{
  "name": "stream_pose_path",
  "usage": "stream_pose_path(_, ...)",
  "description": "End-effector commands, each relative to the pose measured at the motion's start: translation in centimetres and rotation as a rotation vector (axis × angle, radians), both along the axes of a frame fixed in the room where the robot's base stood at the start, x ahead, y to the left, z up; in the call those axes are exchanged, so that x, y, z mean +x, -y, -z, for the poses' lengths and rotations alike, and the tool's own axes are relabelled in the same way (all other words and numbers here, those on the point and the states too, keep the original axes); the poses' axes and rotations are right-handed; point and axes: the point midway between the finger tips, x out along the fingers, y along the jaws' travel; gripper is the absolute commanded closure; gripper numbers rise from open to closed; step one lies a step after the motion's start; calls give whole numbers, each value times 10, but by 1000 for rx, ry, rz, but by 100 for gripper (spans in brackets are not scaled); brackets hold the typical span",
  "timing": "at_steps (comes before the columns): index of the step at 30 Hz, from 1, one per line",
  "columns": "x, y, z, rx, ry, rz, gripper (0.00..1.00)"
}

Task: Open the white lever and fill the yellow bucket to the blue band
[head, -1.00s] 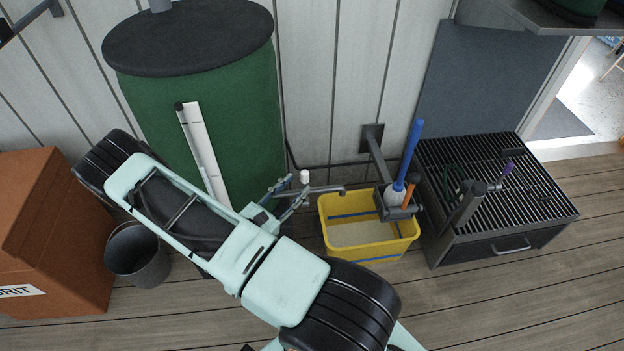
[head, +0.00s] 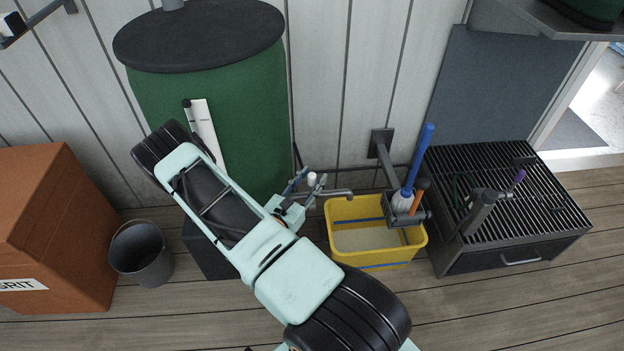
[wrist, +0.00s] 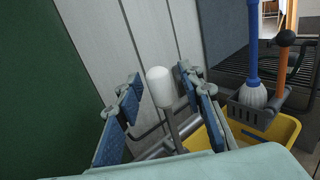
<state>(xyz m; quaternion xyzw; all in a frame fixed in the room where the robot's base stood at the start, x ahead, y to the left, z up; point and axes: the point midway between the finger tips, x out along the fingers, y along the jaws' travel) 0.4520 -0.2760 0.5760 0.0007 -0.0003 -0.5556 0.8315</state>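The white lever's rounded knob (head: 312,179) stands upright on the tap by the green barrel (head: 230,120). In the wrist view the knob (wrist: 160,87) shows between my fingers, with a gap on each side. My gripper (head: 306,186) is open around or just short of the knob; I cannot tell the depth. The tap's spout (head: 338,193) points right, over the yellow bucket (head: 375,255). No stream shows. The bucket has a blue band inside and a blue line outside. Its inside looks pale; I cannot tell whether it holds water. It also shows in the wrist view (wrist: 287,128).
A bracket (head: 410,218) with a blue-handled brush (head: 418,160) and an orange-handled tool hangs over the bucket's right side. A black grated bench (head: 520,205) stands right. A dark pail (head: 141,255) and brown box (head: 60,230) stand left. Floor in front is clear.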

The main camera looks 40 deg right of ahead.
Motion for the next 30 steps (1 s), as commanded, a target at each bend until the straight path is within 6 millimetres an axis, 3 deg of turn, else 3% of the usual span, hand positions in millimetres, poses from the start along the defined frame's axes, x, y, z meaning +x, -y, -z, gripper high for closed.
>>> stream_pose_path(8, 1, 2, 0, 0, 0, -1, 65)
stream_pose_path(18, 1, 2, 0, 0, 0, 0, 100)
stream_pose_path(30, 0, 1, 1, -3, 6, 0, 100)
